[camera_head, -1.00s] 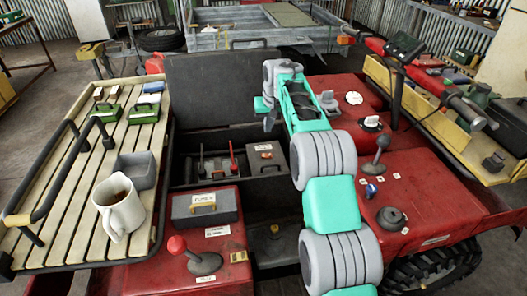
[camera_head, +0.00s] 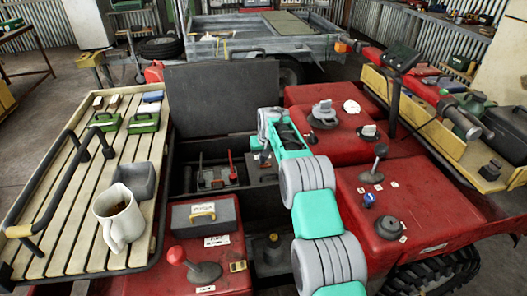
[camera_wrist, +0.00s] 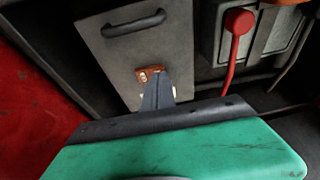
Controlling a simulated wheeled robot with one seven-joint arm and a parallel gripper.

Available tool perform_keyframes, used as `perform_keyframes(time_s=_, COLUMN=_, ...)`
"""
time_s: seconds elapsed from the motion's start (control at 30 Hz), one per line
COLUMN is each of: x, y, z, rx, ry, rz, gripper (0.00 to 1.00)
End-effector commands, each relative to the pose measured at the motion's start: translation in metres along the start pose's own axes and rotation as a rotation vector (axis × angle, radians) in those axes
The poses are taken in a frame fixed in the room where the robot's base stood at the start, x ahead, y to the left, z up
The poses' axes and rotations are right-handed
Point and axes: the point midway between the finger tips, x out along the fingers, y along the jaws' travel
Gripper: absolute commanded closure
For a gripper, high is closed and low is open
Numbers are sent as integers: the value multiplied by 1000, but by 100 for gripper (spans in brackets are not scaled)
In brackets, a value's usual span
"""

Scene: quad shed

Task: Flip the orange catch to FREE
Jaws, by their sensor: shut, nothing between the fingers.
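The orange catch (camera_wrist: 150,74) is a small orange piece with a pale spot, on a grey panel (camera_wrist: 110,55) with a black handle (camera_wrist: 133,22). My gripper (camera_wrist: 158,84) is shut and empty, its tips right at the catch's lower edge in the wrist view. I cannot tell whether they touch. The tips hide part of the catch, and no FREE marking can be read.
A red-knobbed lever (camera_wrist: 238,22) stands right of the panel in the wrist view. Red bodywork with knobs (camera_head: 388,224) lies right.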

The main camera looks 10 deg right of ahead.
Motion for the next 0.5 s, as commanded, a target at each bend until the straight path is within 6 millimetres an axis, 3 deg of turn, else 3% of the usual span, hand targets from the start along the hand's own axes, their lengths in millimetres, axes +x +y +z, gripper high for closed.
perform_keyframes(time_s=0.3, x=2, y=0, z=1, rx=0, ry=0, rz=0, gripper=100)
perform_keyframes(time_s=0.43, x=16, y=-5, z=5, rx=-1, ry=0, rz=-1, gripper=100)
perform_keyframes(time_s=0.5, x=9, y=-4, z=2, rx=-1, ry=0, rz=0, gripper=100)
